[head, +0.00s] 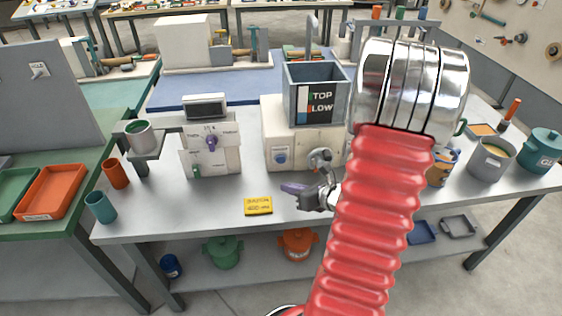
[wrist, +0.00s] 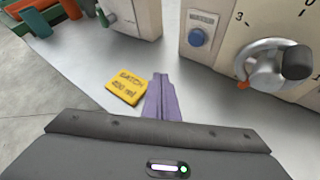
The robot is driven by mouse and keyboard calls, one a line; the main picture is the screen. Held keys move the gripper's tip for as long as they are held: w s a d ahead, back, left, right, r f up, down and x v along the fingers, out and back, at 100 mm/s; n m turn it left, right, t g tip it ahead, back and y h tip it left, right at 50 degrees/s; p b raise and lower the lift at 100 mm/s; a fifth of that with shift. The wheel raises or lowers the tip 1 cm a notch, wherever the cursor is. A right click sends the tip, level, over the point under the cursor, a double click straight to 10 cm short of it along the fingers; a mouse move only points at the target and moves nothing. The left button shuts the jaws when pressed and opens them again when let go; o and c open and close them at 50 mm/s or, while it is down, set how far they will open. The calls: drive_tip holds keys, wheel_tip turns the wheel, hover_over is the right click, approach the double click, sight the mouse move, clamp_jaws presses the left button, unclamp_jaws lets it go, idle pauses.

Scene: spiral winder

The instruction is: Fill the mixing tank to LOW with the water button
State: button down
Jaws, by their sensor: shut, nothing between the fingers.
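The mixing tank (head: 297,88) is a grey-blue open-topped box on a cream machine (head: 270,125). A black plate marked TOP and LOW (head: 321,104) is on its front. I cannot make out any water in it. The round blue button (head: 281,157) is on the machine's lower front; it also shows in the wrist view (wrist: 198,38). My gripper (head: 288,188) has purple fingers and is shut and empty. It is in front of and below the button, apart from it. In the wrist view the fingertips (wrist: 160,78) point towards the machine, left of the button.
A grey dial knob (wrist: 280,65) with numbers is right of the button. A yellow BATCH 400 ml card (head: 258,205) lies on the bench (head: 190,222), left of my gripper. A cream unit with a display (head: 205,106) stands left of the machine. Pots (head: 490,160) stand at right.

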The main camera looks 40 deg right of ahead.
sight(281, 160)
drive_tip(key=shift+w, duration=0.1)
drive_tip(key=shift+w+d, duration=0.8)
drive_tip(key=shift+w, duration=0.4)
drive_tip(key=shift+w+d, duration=0.85)
drive_tip(key=shift+w, duration=0.3)
drive_tip(key=shift+w+d, duration=0.8)
drive_tip(key=shift+w, duration=0.4)
drive_tip(key=shift+w, duration=0.1)
drive_tip(key=shift+w+d, duration=0.2)
drive_tip(key=shift+w, duration=0.05)
drive_tip(key=shift+w+d+r, duration=0.1)
drive_tip(key=shift+w+d, duration=0.2)
drive_tip(key=shift+w, duration=0.05)
idle(1.7)
idle(0.9)
drive_tip(key=shift+s+a, duration=0.5)
drive_tip(key=shift+s, duration=0.2)
drive_tip(key=shift+s, duration=0.1)
